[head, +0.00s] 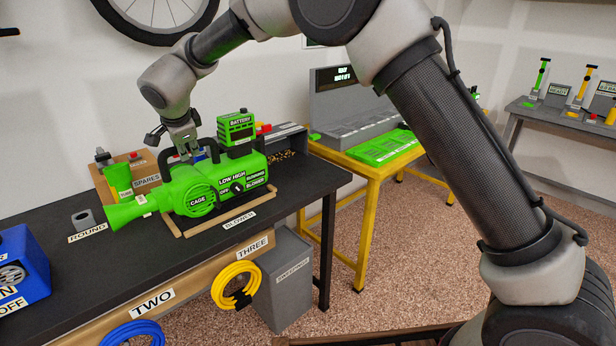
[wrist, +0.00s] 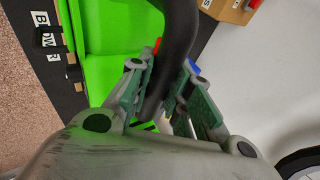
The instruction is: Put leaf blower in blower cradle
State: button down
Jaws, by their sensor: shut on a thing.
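The green leaf blower (head: 205,190) is in or just above the wooden-edged blower cradle (head: 228,212) on the dark bench, its nozzle pointing left. Its battery block stands up at the back. I cannot tell whether its underside touches the cradle. My gripper (head: 185,152) is at the top of the blower, shut on its black handle. In the wrist view my gripper (wrist: 165,95) has the dark curved handle between its fingers, with the blower's green body (wrist: 110,30) beyond. The handle partly hides the body there.
A spares box (head: 146,180) and a grey round holder (head: 84,219) stand left of the blower. A blue machine (head: 18,270) is at the bench's near left. A yellow table (head: 375,165) stands to the right, and a grey bin (head: 285,280) below.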

aim_at(192, 167)
jog(key=shift+r, duration=0.1)
jog(key=shift+f, duration=1.5)
dwell(0.9)
jog(key=c, duration=1.3)
grip_release()
jog(key=shift+o, duration=0.3)
jog(key=shift+d+f, duration=0.1)
jog(key=shift+f, duration=0.2)
jog(key=shift+r, duration=5.15)
